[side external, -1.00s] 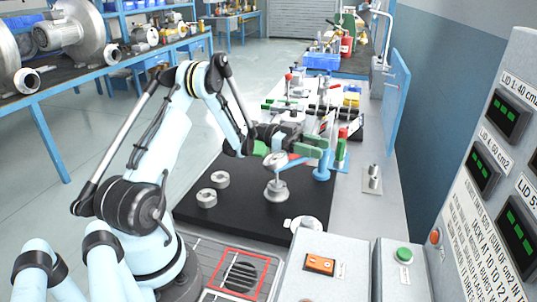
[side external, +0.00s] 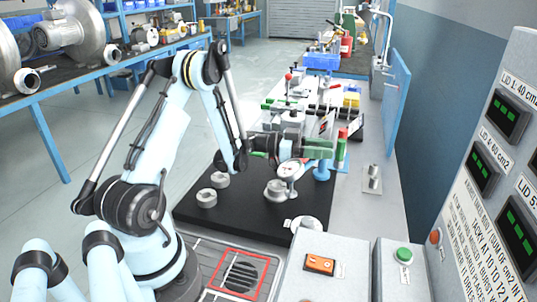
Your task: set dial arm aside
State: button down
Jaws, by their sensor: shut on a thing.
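The dial arm carries a round white-faced dial (side external: 290,170), which now hangs beside the upper right of the grey flanged part (side external: 276,190) on the black mat. Whether the dial's tip touches anything is too small to tell. My gripper (side external: 318,149), with green fingers, is just above and right of the dial, near the top of the blue stand (side external: 322,172). It is shut on the dial arm; the arm's bar is mostly hidden behind the fingers and dial.
Two grey rings (side external: 219,180) stand at the left of the black mat (side external: 240,222). A white round piece (side external: 303,224) lies at its front right edge. A red-topped green cylinder (side external: 341,148) stands close behind the blue stand. Tools crowd the bench beyond. The mat's front middle is clear.

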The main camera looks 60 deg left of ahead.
jog(key=shift+w+d+n+t+y, duration=0.1)
jog(key=shift+d+n+t+y, duration=0.05)
jog(key=shift+n+t+y, duration=0.3)
jog(key=c, duration=0.8)
grip_release()
jog(key=v, duration=0.5)
jog(key=shift+r, duration=3.55)
